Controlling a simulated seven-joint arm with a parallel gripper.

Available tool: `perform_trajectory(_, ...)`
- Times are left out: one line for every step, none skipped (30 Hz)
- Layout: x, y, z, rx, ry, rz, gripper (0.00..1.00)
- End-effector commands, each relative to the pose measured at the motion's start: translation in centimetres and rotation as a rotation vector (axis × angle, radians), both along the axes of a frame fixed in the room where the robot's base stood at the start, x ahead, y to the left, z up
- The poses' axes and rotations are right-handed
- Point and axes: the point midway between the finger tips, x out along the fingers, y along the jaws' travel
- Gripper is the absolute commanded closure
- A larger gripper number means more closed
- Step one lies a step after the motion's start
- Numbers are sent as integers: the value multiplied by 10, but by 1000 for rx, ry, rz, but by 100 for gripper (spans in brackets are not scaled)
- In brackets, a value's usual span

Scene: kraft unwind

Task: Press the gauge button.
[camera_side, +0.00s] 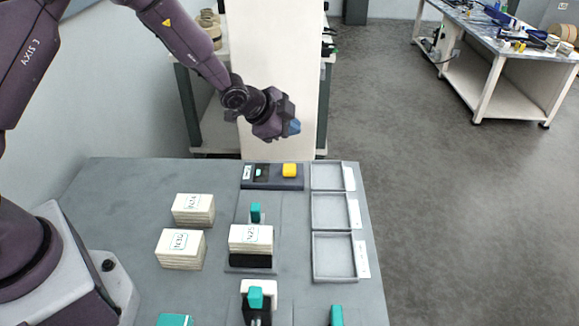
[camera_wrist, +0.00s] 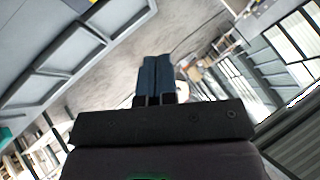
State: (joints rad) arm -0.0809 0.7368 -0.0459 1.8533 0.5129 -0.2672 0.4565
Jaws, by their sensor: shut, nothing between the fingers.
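The gauge (camera_side: 262,184) is a low dark box at the far edge of the grey table, with a small display on its left part. Its yellow button (camera_side: 290,170) stands up on the right part of the box. My gripper (camera_side: 294,128) is in the air above and behind the button in the side view, apart from it. Its blue fingers are shut together and empty, as the wrist view also shows (camera_wrist: 157,78). I cannot make out the button clearly in the wrist view.
Three empty grey trays (camera_side: 314,211) line the table's right side. Teal-topped clamps (camera_side: 255,298) stand near the front. A pale column rises behind the table.

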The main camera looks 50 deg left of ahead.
Motion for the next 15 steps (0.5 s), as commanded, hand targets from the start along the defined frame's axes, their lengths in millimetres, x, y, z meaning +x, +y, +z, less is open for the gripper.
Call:
perform_trajectory(-1, 0, -7, 0, 4, 1, 100)
perform_trajectory(-1, 0, -12, 0, 4, 1, 100)
perform_trajectory(-1, 0, -17, 1, 4, -1, 100)
perform_trajectory(-1, 0, -22, 2, 5, -1, 100)
perform_trajectory(-1, 0, -26, 2, 5, 0, 100)
perform_trajectory(-1, 0, -32, 1, 5, 1, 100)
perform_trajectory(-1, 0, -37, 1, 5, 1, 100)
perform_trajectory(0, 0, -41, 1, 3, 1, 100)
perform_trajectory(-1, 0, -46, 1, 4, -1, 100)
perform_trajectory(-1, 0, -50, 2, 3, 0, 100)
perform_trajectory(-1, 0, -54, 2, 3, 0, 100)
perform_trajectory(-1, 0, -58, 2, 3, 0, 100)
perform_trajectory(0, 0, -61, 2, 3, 0, 100)
perform_trajectory(-1, 0, -64, 2, 3, 0, 100)
perform_trajectory(0, 0, -67, 2, 3, 0, 100)
